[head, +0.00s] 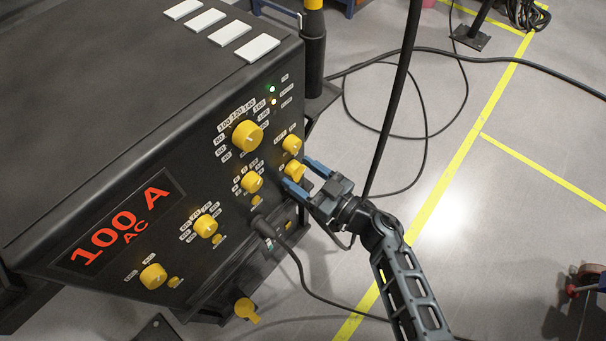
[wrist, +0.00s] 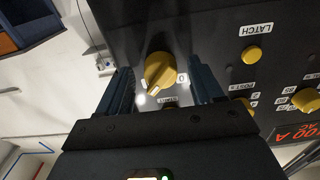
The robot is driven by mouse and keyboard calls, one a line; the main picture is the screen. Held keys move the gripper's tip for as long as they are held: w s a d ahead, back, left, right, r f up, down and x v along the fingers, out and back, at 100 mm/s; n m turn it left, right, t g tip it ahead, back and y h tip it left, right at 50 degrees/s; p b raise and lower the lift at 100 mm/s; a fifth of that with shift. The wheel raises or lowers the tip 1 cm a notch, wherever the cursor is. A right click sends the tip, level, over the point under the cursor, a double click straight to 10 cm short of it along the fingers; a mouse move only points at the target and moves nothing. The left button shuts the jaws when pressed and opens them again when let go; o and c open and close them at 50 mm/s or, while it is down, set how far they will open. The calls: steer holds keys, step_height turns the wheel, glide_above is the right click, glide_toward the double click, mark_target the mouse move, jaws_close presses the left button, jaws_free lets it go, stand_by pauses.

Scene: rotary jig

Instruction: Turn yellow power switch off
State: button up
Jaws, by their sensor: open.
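The yellow power switch appears to be the rotary knob (head: 294,170) at the right end of the dark machine's front panel. In the wrist view the knob (wrist: 160,71) has a raised grip with a pale pointer mark toward the lower left.
A red display (head: 120,228) reads 100 A AC. A green lamp (head: 272,89) is lit. A black cable (head: 300,268) hangs from the panel. Floor to the right is mostly open.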

steer(key=shift+c, duration=0.3)
steer(key=c, duration=1)
steer(key=shift+n, duration=0.4)
steer(key=n, duration=0.3)
steer(key=shift+n, duration=0.4)
steer(key=n+b, duration=0.1)
steer(key=n, duration=0.8)
steer(key=shift+b, duration=0.4)
steer(key=n+b, duration=0.1)
steer(key=n, duration=0.3)
steer(key=shift+n, duration=0.3)
